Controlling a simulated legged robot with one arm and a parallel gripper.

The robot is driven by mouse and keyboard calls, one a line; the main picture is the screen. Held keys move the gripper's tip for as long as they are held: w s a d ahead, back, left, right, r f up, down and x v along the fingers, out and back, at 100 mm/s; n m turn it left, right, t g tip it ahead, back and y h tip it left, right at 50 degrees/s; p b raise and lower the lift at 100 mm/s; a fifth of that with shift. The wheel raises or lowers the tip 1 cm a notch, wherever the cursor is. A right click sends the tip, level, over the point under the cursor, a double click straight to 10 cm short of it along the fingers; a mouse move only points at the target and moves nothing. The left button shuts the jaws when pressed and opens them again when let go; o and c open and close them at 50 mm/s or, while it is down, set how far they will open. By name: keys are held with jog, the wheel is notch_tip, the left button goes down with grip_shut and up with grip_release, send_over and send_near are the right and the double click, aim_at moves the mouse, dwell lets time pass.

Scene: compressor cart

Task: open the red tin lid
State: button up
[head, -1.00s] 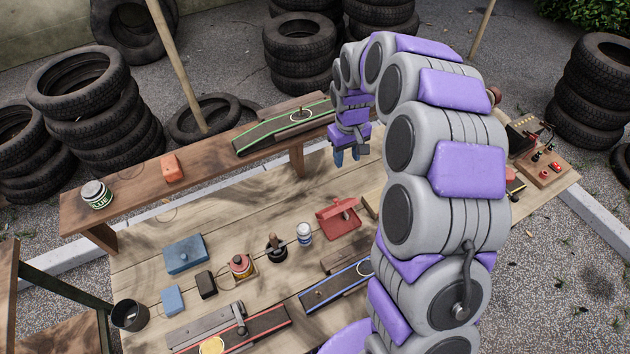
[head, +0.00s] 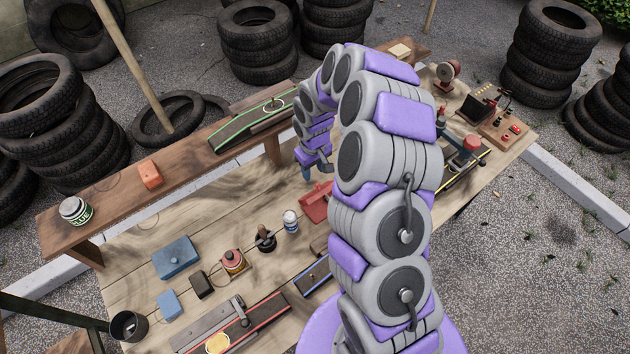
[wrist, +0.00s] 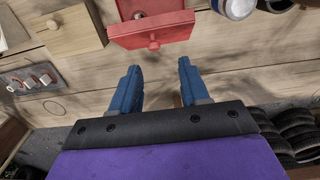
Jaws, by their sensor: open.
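The red tin (head: 314,204) stands on the workbench, partly hidden behind my arm in the head view. In the wrist view the red tin (wrist: 150,27) is at the top centre, with a small red knob on the side facing my gripper. A small round thing shows within its red outline; I cannot tell exactly how far the lid is raised. My gripper (wrist: 157,72) is open and empty, its two blue fingers apart and pointing at the tin, with a gap between. In the head view my gripper (head: 308,168) is just behind the tin.
A white-and-blue can (head: 290,221) stands left of the tin. A wooden box with a knob (wrist: 72,32) is close by in the wrist view. A raised shelf (head: 110,205) runs along the back.

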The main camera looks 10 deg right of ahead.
aim_at(315, 185)
notch_tip(315, 185, down, 4)
jog(key=shift+a+r, duration=0.15)
jog(key=shift+r, duration=0.05)
jog(key=shift+d+f, duration=0.6)
jog(key=shift+f, duration=0.2)
jog(key=shift+d+f, duration=0.6)
jog(key=shift+f, duration=0.2)
jog(key=shift+a, duration=0.9)
jog(key=shift+c, duration=0.2)
jog(key=shift+a, duration=0.15)
jog(key=shift+c, duration=0.6)
jog(key=shift+d, duration=0.7)
jog(key=c, duration=0.5)
jog(key=shift+c, duration=0.6)
jog(key=shift+a, duration=0.25)
grip_shut()
jog(key=shift+d, duration=0.1)
